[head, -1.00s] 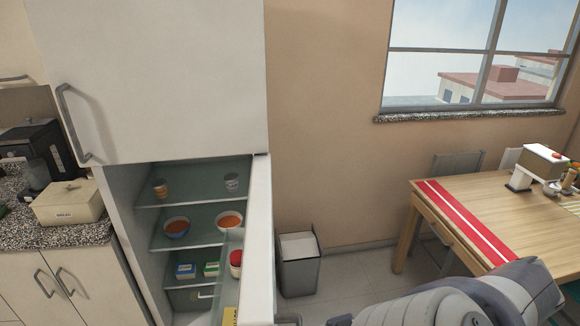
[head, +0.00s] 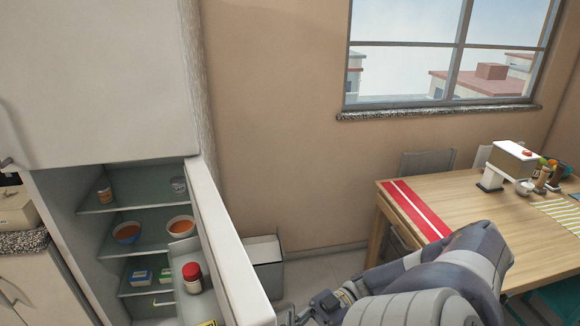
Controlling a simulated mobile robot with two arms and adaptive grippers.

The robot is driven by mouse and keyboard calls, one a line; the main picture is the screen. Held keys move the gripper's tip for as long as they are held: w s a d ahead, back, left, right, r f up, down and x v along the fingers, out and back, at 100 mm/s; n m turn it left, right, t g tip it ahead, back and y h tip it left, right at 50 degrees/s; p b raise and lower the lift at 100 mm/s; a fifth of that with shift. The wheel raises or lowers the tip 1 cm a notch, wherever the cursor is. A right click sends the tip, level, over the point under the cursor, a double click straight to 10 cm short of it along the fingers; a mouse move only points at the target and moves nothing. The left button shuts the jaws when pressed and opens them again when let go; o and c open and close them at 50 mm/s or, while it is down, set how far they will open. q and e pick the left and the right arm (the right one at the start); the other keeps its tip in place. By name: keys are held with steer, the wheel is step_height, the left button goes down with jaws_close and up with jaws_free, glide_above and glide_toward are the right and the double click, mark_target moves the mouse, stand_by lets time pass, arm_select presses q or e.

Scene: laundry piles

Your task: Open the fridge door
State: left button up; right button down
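The fridge (head: 85,90) stands at the left of the head view, its upper white door shut. Its lower door (head: 232,262) stands open, swung out toward me, with its edge facing me. Inside are glass shelves (head: 150,195) with two bowls, jars and small boxes. A red-lidded jar (head: 192,277) sits in the door's shelf. My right arm comes in from the lower right, and part of my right gripper (head: 325,305) shows at the bottom edge, right of the open door. Its fingertips are not clear. My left gripper is out of view.
A bin (head: 265,270) stands against the wall behind the open door. A wooden table (head: 465,205) with a red runner and table items is at the right, chairs around it. A counter with a bread box (head: 15,208) is at the far left.

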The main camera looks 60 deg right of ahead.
steer(key=shift+s+d+f, duration=0.1)
steer(key=shift+d, duration=0.1)
stand_by(0.3)
steer(key=c, duration=1.6)
jaws_free()
steer(key=v, duration=1.2)
